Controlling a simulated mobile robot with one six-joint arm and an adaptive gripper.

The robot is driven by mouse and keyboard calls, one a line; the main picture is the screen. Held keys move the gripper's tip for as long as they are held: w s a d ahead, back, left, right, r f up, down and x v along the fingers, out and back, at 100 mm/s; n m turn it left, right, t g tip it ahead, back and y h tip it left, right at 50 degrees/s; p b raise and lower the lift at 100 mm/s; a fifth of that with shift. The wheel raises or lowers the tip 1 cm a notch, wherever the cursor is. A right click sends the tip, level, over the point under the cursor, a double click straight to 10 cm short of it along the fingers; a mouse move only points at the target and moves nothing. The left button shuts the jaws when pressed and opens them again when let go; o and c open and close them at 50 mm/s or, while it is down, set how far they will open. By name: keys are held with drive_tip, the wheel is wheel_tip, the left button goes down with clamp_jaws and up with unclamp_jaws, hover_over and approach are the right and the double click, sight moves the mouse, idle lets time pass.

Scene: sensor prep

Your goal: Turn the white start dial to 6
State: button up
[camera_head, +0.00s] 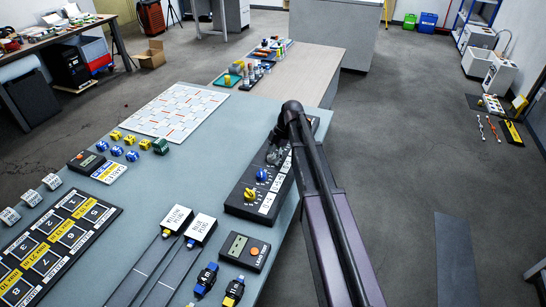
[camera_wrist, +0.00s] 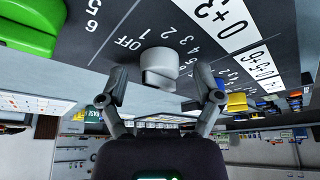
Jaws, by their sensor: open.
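The white start dial (camera_wrist: 158,68) stands on a dark panel in the wrist view, with OFF and a row of small numbers printed around it. Where its pointer aims is hard to tell. My gripper (camera_wrist: 163,92) is open, one finger to each side of the dial in the picture and slightly below it; I see no contact. In the head view the dark panel (camera_head: 236,207) lies at the right edge of the table, partly behind my arm. The white dial cannot be made out clearly there.
A green knob (camera_wrist: 28,28) sits beside the white dial. A yellow knob (camera_head: 250,194) and a blue knob (camera_head: 262,175) are on the same panel. A box with a display (camera_head: 244,251) and two labelled plugs (camera_head: 190,224) lie nearby on the table (camera_head: 195,165).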

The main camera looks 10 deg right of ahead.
drive_tip(key=c, duration=1.1)
drive_tip(key=shift+c, duration=0.2)
